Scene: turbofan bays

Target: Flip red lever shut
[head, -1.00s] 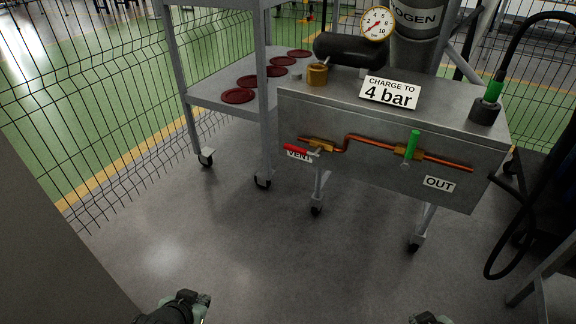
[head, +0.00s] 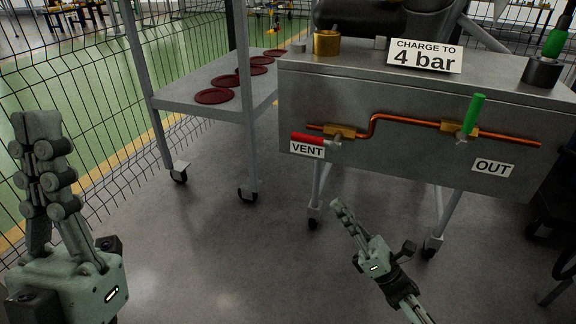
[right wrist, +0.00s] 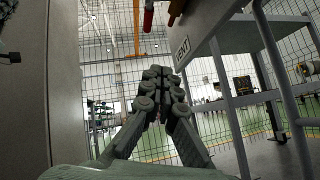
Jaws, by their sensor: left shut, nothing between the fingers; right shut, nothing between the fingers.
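The red lever (head: 307,139) lies about level along the copper pipe on the cart's front panel, just above the VENT label (head: 307,150). It also shows at the top of the right wrist view (right wrist: 148,16). The green lever (head: 473,115) further right stands nearly upright. My right gripper (head: 339,207) is shut and empty, below the red lever and a little right of it, apart from it. Its closed fingers show in the right wrist view (right wrist: 157,73). My left gripper (head: 36,118) is shut and empty at the far left, pointing up, well away from the cart.
The grey cart panel (head: 400,165) carries the pipe (head: 410,118) and an OUT label (head: 493,167). A shelf trolley (head: 180,97) with dark red discs stands left of the cart. Wire fencing (head: 90,150) runs behind at the left. The floor before the cart is clear.

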